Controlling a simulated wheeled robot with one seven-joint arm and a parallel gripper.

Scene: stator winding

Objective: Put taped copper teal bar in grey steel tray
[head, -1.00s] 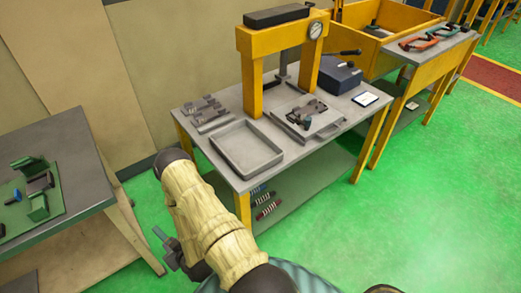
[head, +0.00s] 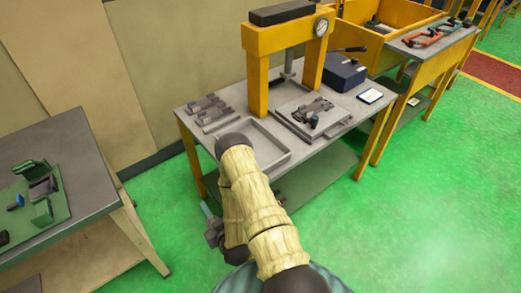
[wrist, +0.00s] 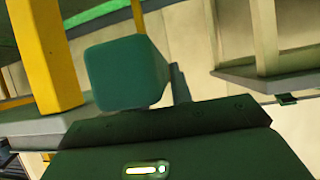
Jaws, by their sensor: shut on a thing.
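The teal bar (head: 207,209) is held by my gripper (head: 213,232), low in front of the bench and left of my forearm in the head view. In the wrist view the bar (wrist: 126,74) shows nearly end-on as a dark teal block above the gripper body. My gripper is shut on it; the fingertips are hard to make out. The grey steel tray (head: 262,139) lies at the front left of the grey bench, shallow and apparently empty. My arm hides its near left part. The bar is apart from the tray, below bench-top height.
A yellow press (head: 258,70) stands behind the tray. A plate with clamped parts (head: 312,116) lies to its right, and grey racks (head: 208,108) behind its left. A blue box (head: 344,72) is farther right. A separate table (head: 75,160) with a green fixture stands left.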

